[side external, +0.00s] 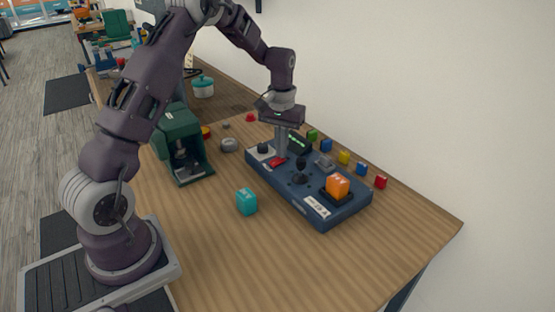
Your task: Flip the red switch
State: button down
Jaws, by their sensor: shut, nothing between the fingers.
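The red switch (279,163) sits on the left half of a dark blue control panel (296,189) on the wooden table. It is small in this view, and I cannot tell which way it is tipped. My gripper (281,153) points down over the panel, right at the red switch. Its fingers are shut with nothing between them. The fingertips are close to the switch, but I cannot tell whether they touch it.
The panel also carries a black joystick (300,172) and an orange block (337,185). Several coloured cubes (344,158) line the wall side. A teal cube (246,201) and a green machine (182,150) stand left. The front table is clear.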

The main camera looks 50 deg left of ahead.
jog(key=shift+f, duration=0.45)
jog(key=shift+r, duration=3.5)
